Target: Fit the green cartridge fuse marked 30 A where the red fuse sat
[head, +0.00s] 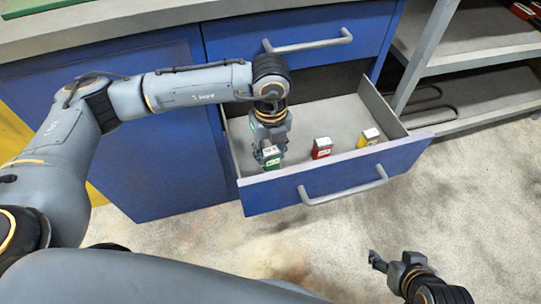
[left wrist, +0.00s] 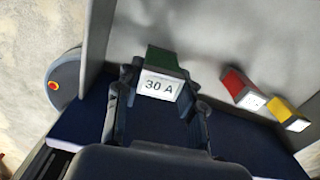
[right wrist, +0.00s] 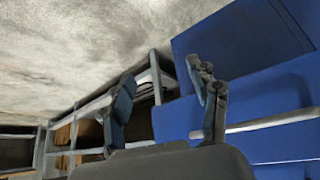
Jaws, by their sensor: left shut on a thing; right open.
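The green cartridge fuse (head: 272,158) is in the open drawer, at its left end near the front panel. In the left wrist view the green fuse (left wrist: 162,85) shows a white face marked 30 A. My left gripper (head: 270,150) is shut on it, with a finger on each side. Whether the fuse touches the drawer floor I cannot tell. A red fuse (head: 321,148) stands in the drawer to the right of it; it also shows in the left wrist view (left wrist: 238,86). My right gripper (head: 385,264) is open and empty, low in front of the drawer.
A yellow fuse (head: 368,138) stands at the drawer's right end. The open drawer (head: 400,155) juts out from the blue cabinet under a grey worktop (head: 130,38). A closed drawer (head: 235,38) is above it. Metal shelving (head: 470,60) stands to the right. The floor in front is clear.

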